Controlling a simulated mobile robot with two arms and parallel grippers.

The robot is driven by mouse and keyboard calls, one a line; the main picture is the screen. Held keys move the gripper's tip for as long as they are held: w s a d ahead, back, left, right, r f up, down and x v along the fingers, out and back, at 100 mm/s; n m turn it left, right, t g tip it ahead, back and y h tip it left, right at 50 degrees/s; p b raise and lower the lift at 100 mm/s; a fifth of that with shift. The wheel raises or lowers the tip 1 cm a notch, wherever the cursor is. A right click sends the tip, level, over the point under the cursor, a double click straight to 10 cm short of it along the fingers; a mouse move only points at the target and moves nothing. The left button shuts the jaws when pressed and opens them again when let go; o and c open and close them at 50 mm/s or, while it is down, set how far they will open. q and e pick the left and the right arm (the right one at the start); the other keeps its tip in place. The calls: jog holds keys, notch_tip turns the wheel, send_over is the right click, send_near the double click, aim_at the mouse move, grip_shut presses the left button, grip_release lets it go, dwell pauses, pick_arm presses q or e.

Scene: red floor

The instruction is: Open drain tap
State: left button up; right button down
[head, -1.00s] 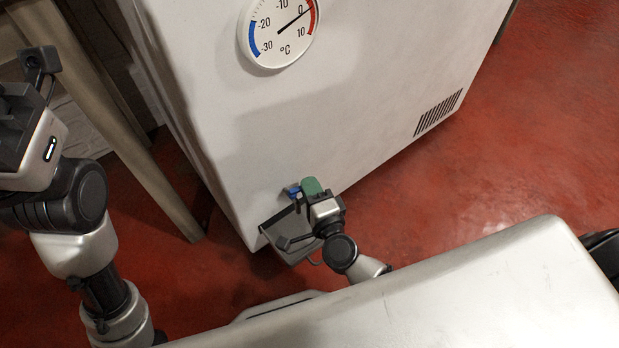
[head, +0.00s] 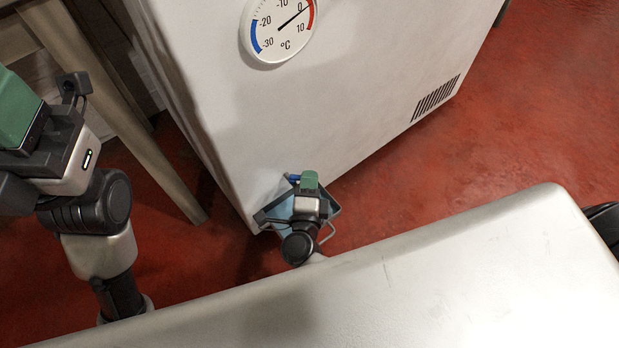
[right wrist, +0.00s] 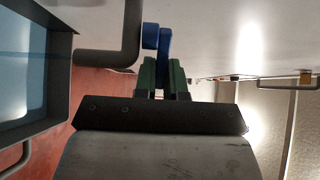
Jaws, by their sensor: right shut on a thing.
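The drain tap has a blue handle (right wrist: 164,48) on a grey bent pipe (right wrist: 128,38), low on the white chest freezer (head: 330,110). In the head view, only a bit of blue (head: 292,178) shows beside my right gripper (head: 309,181). In the right wrist view, the green fingers of my right gripper (right wrist: 161,68) are shut on the lower end of the blue handle. My left gripper (head: 14,150) is raised at the left edge, partly cut off, away from the tap. Its finger gap cannot be judged.
A grey container (right wrist: 62,95) with a light-blue inside is close to the tap pipe, and also shows in the head view (head: 334,211). A wooden table leg (head: 130,125) stands left of the freezer. Red floor (head: 530,110) is clear to the right.

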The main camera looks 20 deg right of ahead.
jog(key=c, duration=1.2)
grip_release()
jog(key=shift+y, duration=0.3)
